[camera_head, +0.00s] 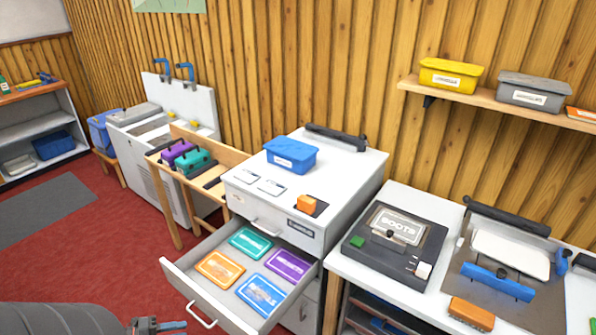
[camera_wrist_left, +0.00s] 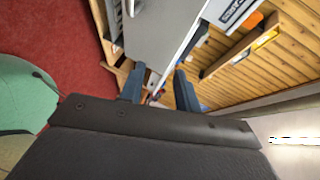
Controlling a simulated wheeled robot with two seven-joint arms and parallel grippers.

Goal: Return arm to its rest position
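My left gripper (camera_head: 163,326) shows at the bottom left of the head view, low and in front of the open drawer (camera_head: 185,291). Its two blue-grey fingers also show in the left wrist view (camera_wrist_left: 160,76), spread apart with nothing between them. Part of my own arm, dark grey and rounded, fills the bottom left corner of the head view. My right gripper and right arm are in neither view.
The drawer juts from the white cabinet (camera_head: 345,173) and holds orange, teal, purple and blue packs. A blue bin (camera_head: 291,155) sits on top. A wooden rack (camera_head: 165,205) stands left, a white bench (camera_head: 340,260) right. Red floor (camera_head: 110,250) is clear at left.

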